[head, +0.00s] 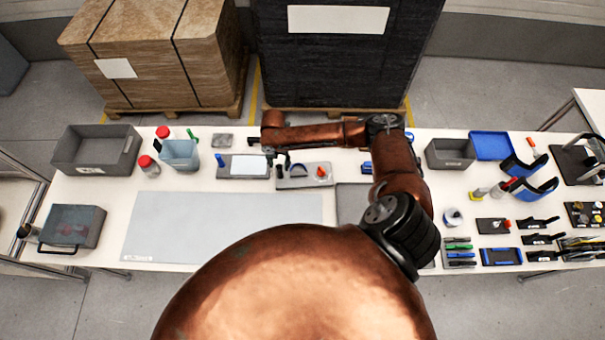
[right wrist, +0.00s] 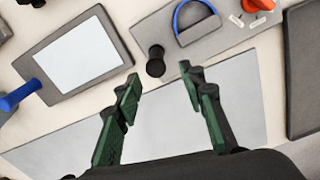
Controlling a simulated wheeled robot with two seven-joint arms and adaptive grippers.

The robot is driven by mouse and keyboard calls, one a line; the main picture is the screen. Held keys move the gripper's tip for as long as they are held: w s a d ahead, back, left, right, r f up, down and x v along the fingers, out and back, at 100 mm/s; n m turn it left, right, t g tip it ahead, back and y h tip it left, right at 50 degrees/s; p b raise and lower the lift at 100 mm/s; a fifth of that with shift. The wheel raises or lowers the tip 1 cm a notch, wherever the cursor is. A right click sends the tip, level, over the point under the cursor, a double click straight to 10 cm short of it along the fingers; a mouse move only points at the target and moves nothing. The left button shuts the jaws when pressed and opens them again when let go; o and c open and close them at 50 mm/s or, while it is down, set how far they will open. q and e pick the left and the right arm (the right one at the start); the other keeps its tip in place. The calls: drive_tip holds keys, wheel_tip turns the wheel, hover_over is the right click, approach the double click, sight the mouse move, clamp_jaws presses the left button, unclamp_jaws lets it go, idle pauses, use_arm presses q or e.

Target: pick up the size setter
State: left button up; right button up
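I cannot tell for certain which is the size setter; the black piece is a likely candidate. My right gripper (head: 270,152) is over the tray's left end. In the right wrist view its two green fingers (right wrist: 160,80) are spread with nothing between the pads. The black piece shows just beyond the fingertips, roughly centred between them. My left gripper is not in view.
Left of the tray lies a grey board with a white sheet (head: 249,165) and a blue-handled tool (right wrist: 20,95). A large grey mat (head: 215,225) covers the front. Small tools crowd the right.

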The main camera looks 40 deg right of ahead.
sight(279, 166)
drive_tip(key=shift+w+d+f+p, duration=0.15)
drive_tip(key=shift+f+p, duration=0.1)
drive_tip(key=shift+f, duration=0.8)
drive_tip(key=shift+w+f+p, duration=0.1)
drive_tip(key=shift+f+p, duration=0.15)
drive_tip(key=shift+f, duration=0.8)
drive_tip(key=shift+w+d+f+p, duration=0.15)
drive_tip(key=shift+f+p, duration=0.1)
drive_tip(key=shift+f, duration=0.8)
drive_tip(key=shift+c, duration=0.4)
clamp_jaws()
drive_tip(key=shift+r, duration=0.1)
